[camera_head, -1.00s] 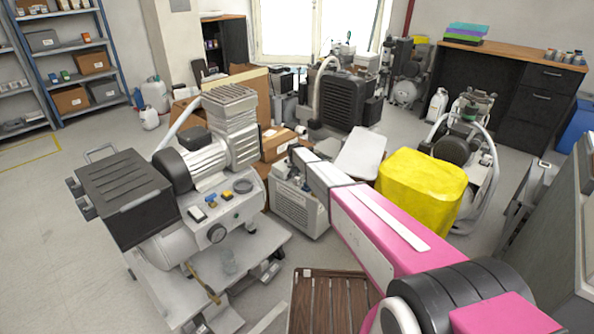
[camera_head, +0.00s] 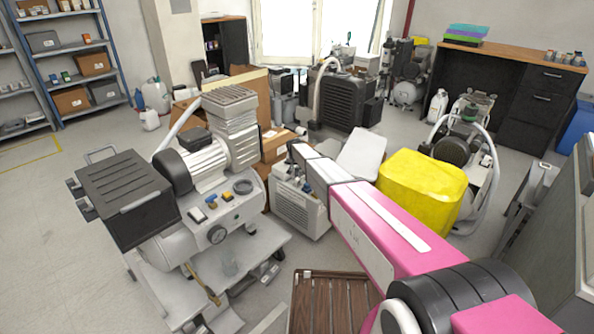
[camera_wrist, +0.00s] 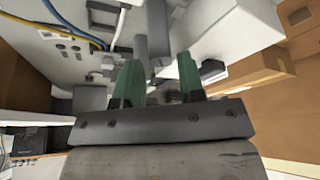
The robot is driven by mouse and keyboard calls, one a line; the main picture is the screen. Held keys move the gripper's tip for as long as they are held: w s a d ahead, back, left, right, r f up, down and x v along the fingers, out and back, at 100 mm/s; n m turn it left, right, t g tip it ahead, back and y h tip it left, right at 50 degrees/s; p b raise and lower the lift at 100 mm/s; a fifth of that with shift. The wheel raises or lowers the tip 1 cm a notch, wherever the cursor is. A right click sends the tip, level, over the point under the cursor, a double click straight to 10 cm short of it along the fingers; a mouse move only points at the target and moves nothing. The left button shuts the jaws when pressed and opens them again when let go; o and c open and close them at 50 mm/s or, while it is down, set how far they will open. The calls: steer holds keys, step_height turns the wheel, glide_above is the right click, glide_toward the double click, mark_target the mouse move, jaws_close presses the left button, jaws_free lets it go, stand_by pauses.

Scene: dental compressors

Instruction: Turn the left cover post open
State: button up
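In the wrist view, the two green fingers of my gripper (camera_wrist: 160,82) stand apart with a gap between them. A grey post (camera_wrist: 158,30) shows beyond the fingers, roughly in line with the gap. Contact between it and the fingers is not visible. I cannot tell whether this is the left cover post. In the head view, my pink arm reaches from the lower right toward a light grey unit (camera_head: 300,210) behind the large compressor (camera_head: 205,165). The fingertips and any cover post there are too small or hidden to make out.
A yellow covered block (camera_head: 422,188) stands right of my arm. The large compressor has a dark ribbed box (camera_head: 125,195) on its left. A brown slatted surface (camera_head: 333,303) lies below my arm. In the wrist view, cardboard boxes (camera_wrist: 245,72) are at the right. Floor at the far left is clear.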

steer(key=v, duration=0.6)
steer(key=shift+r, duration=0.2)
steer(key=shift+s, duration=0.1)
steer(key=s+d+r+g, duration=0.1)
steer(key=s+d+r, duration=0.1)
steer(key=s+d, duration=0.7)
steer(key=s+d+r+g, duration=0.2)
steer(key=s+d, duration=0.8)
steer(key=s, duration=1.3)
steer(key=s+d+r+g, duration=0.1)
steer(key=s+d+r, duration=0.2)
steer(key=s+d, duration=0.7)
steer(key=s, duration=0.7)
steer(key=shift+d+r+n+g, duration=0.2)
steer(key=shift+r+n+g, duration=0.1)
steer(key=shift+r+n, duration=0.1)
